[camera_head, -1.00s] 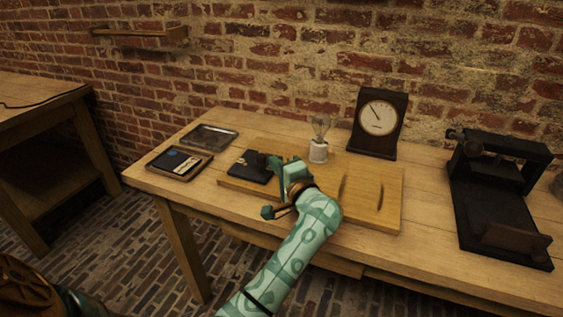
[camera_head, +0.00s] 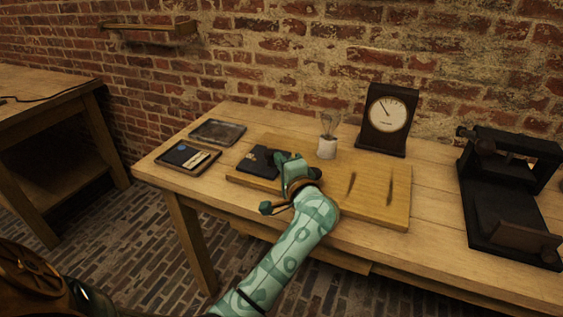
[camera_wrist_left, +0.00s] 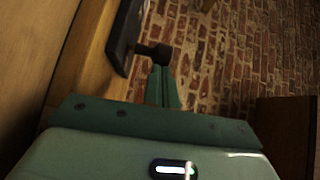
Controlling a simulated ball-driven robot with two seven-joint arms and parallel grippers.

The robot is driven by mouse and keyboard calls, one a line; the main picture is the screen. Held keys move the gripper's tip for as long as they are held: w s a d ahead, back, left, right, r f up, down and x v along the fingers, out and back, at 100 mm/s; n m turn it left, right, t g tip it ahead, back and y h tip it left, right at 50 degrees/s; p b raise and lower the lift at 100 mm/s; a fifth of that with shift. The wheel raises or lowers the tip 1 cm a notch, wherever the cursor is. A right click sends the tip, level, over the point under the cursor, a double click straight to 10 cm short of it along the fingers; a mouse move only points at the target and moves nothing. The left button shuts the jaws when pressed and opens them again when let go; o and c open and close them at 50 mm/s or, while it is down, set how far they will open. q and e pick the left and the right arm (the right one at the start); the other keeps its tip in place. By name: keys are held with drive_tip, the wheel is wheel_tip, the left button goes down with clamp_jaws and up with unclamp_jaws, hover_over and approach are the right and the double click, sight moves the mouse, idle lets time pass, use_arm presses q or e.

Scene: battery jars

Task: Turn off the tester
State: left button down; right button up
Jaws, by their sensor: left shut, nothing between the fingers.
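A flat dark box (camera_head: 255,161) lies on the left part of a wooden board (camera_head: 340,210), which also carries a small bulb on a white holder (camera_head: 327,148). I cannot tell whether the bulb glows. Behind the board stands a dark dial meter (camera_head: 387,119), its needle pointing up and left. My left gripper (camera_head: 286,158) is shut and empty at the right side of the box. In the left wrist view, the box (camera_wrist_left: 124,38) has a dark knob or lever (camera_wrist_left: 153,50) at its side, close to the fingertips (camera_wrist_left: 160,72). Contact is unclear. My right gripper is out of view.
Two shallow trays, one dark (camera_head: 188,158) and one grey (camera_head: 217,132), lie at the table's left end. A black metal stand (camera_head: 500,205) is at the right. A brick wall (camera_head: 260,60) closes off the back.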

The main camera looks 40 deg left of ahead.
use_arm(q)
drive_tip(key=shift+a, duration=0.1)
drive_tip(key=shift+s+a+m+t+h, duration=0.65)
drive_tip(key=shift+s+m+t+h, duration=0.2)
drive_tip(key=shift+t, duration=0.35)
drive_tip(key=shift+s+a+m+t+h, duration=0.5)
drive_tip(key=shift+a+m+t+h, duration=0.25)
drive_tip(key=shift+m+t, duration=0.1)
drive_tip(key=shift+s+a+f, duration=0.1)
drive_tip(key=shift+s+a, duration=0.15)
drive_tip(key=shift+a, duration=0.3)
drive_tip(key=shift+s+a, duration=0.25)
drive_tip(key=shift+a, duration=0.3)
drive_tip(key=shift+s+a+b, duration=0.2)
drive_tip(key=shift+a+b, duration=0.1)
drive_tip(key=shift+a, duration=0.65)
drive_tip(key=shift+s+a+b, duration=0.2)
drive_tip(key=shift+a+b, duration=0.1)
drive_tip(key=shift+a, duration=0.6)
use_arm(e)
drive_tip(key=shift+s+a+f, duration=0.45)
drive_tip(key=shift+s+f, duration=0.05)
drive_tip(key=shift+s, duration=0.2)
